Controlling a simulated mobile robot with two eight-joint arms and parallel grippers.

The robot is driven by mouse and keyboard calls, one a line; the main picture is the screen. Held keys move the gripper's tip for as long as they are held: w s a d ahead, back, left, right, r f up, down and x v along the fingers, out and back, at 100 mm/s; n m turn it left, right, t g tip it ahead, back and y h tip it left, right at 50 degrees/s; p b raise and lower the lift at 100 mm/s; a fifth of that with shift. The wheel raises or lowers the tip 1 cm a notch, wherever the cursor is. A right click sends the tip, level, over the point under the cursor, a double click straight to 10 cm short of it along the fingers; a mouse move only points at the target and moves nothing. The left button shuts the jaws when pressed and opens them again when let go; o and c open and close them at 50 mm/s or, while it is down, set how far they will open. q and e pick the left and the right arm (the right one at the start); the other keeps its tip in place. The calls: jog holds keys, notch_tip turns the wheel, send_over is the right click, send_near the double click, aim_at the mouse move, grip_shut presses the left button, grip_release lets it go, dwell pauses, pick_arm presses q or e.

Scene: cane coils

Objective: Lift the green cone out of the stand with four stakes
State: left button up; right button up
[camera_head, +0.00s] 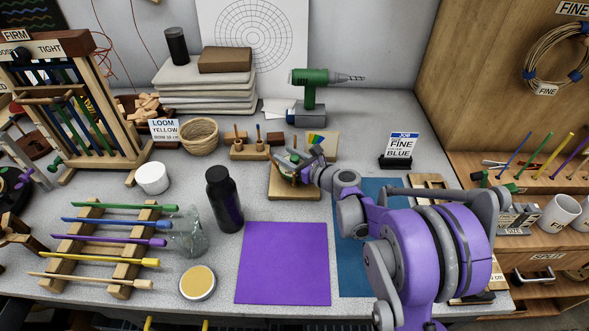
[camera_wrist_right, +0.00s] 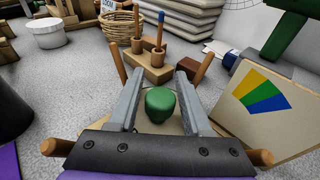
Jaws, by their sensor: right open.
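The stand with four stakes (camera_head: 285,190) is a light wooden board in the middle of the table in the head view. In the right wrist view its stakes (camera_wrist_right: 203,67) rise around my right gripper (camera_wrist_right: 165,82). The green cone (camera_wrist_right: 160,104) has a rounded top and sits within the stand. My right gripper is open, with its two grey fingers on either side of the cone; a gap shows between the cone and each finger. In the head view my right gripper (camera_head: 291,162) and wrist hide much of the stand. My left gripper is not in view.
A small block with pegs (camera_head: 249,150) stands behind the stand. A card with a coloured fan (camera_wrist_right: 262,95) is close on its right. A dark bottle (camera_head: 224,199) stands to the left and a green drill (camera_head: 314,88) behind. A purple mat (camera_head: 283,263) lies clear in front.

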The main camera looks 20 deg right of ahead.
jog(key=shift+c, duration=0.2)
grip_shut()
